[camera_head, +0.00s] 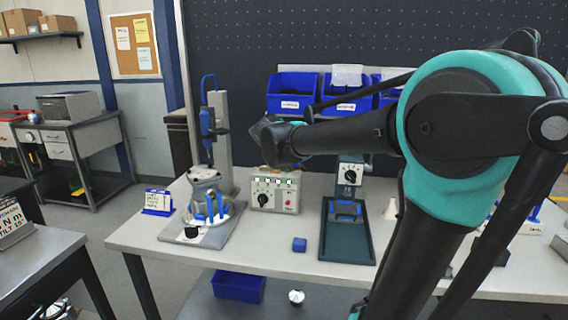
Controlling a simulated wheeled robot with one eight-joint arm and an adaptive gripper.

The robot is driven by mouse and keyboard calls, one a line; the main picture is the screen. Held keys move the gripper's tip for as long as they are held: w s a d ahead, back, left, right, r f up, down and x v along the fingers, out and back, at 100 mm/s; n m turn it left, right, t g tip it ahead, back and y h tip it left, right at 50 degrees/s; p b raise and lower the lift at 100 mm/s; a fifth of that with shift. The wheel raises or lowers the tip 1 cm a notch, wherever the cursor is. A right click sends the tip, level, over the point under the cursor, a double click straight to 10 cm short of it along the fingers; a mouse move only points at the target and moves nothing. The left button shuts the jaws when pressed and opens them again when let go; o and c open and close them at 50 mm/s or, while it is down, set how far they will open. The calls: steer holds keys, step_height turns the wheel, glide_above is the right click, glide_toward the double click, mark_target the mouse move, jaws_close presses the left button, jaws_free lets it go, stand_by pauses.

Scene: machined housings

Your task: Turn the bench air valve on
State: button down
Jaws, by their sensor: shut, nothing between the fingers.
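My gripper (264,132) is a dark shape at the end of my arm, raised above the back of the bench (285,258). It appears shut and empty, apart from everything on the bench. No part is clearly marked as the air valve. A pale control box (288,193) with a black rotary knob (264,200), lit green indicators and a red button stands below my gripper. A smaller box (350,172) with a dark knob stands to its right. A black round knob (191,232) sits at the front of the fixture base. The knobs' settings are too small to read.
A metal housing (204,182) with blue parts stands on the fixture, beside a column holding a blue tool (208,122). A dark tray (331,246), blue block (299,244) and white cone (391,209) are on the bench. Blue bins (292,98) hang behind. My arm hides the right side.

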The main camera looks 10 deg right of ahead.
mark_target(292, 176)
steer(key=w, duration=0.1)
steer(key=w+d, duration=0.1)
steer(key=w, duration=0.1)
steer(key=shift+w+d+r, duration=0.1)
steer(key=shift+w+d, duration=0.1)
steer(key=shift+d, duration=0.1)
steer(key=shift+w+d+r, duration=0.1)
steer(key=shift+w+d, duration=0.35)
steer(key=shift+w, duration=0.2)
